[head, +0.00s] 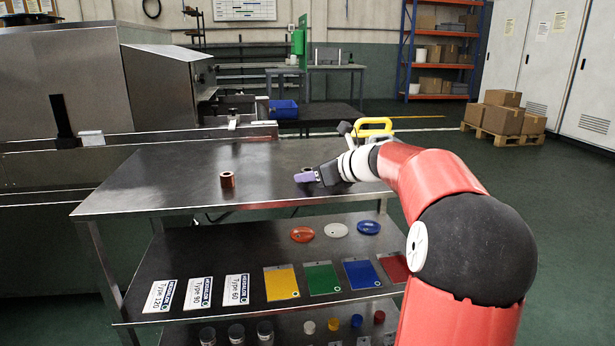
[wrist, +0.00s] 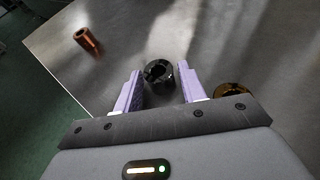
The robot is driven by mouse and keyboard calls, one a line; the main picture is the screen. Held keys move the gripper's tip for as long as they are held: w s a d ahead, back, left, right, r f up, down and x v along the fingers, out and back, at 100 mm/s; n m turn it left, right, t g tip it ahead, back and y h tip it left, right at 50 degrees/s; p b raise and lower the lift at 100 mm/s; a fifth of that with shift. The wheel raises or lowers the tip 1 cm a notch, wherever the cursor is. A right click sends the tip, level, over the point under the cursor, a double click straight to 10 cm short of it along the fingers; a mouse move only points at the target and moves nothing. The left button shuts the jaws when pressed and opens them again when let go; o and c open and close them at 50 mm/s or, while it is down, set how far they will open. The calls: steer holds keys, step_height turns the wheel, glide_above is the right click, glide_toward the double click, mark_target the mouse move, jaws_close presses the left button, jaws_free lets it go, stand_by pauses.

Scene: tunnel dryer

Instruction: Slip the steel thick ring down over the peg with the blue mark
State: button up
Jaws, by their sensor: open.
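My gripper (head: 304,177) is low over the steel table top. In the wrist view its two purple fingers (wrist: 159,70) are open. A dark, short round piece with a hollow top (wrist: 158,78) stands between and slightly beyond the fingers, with gaps on both sides; it looks like the steel thick ring. In the head view I cannot make it out clearly by my gripper. I cannot make out a peg with a blue mark in either view.
A copper-coloured hollow cylinder (head: 228,180) stands to the left, also in the wrist view (wrist: 87,40). A brass-coloured ring (wrist: 235,90) is right of my fingers, partly hidden. The table top (head: 150,185) is clear at left. Coloured plates (head: 322,278) and labels lie on the shelf below.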

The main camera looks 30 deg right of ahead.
steer(key=shift+c, duration=0.2)
steer(key=c, duration=0.8)
steer(key=shift+r, duration=0.15)
